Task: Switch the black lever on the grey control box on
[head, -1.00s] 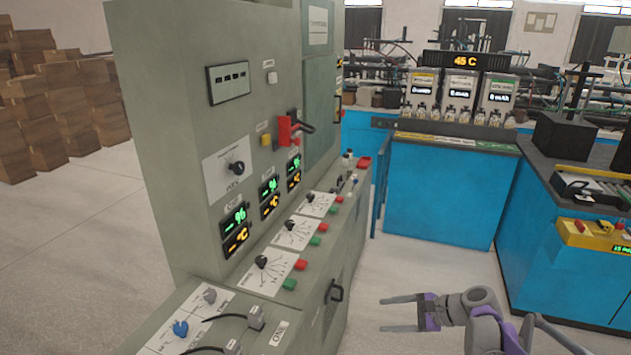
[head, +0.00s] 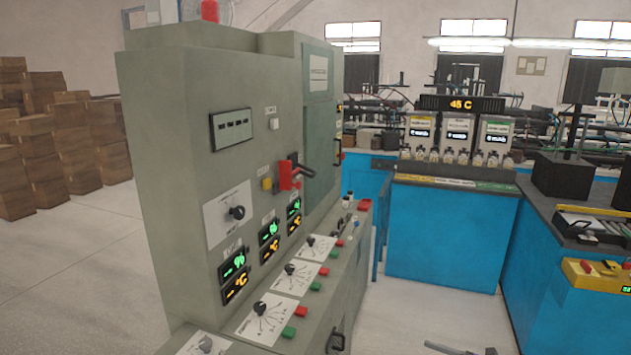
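The grey control box (head: 165,130) is a tall cabinet that fills the left middle of the head view. The black lever (head: 303,169) sits on a red base (head: 286,178) on its front panel. Its handle sticks out to the right and slopes slightly down. My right gripper (head: 455,349) shows only as a sliver of grey finger at the bottom edge, low and to the right of the cabinet, well apart from the lever. Its other finger is out of the picture. My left gripper is not in view.
A sloped desk (head: 325,291) with knobs and red and green buttons juts out below the panel. A blue bench (head: 440,232) stands behind, and another blue counter (head: 556,285) stands at the right. Pale floor (head: 405,318) lies open between them. Brown boxes (head: 70,145) are stacked far left.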

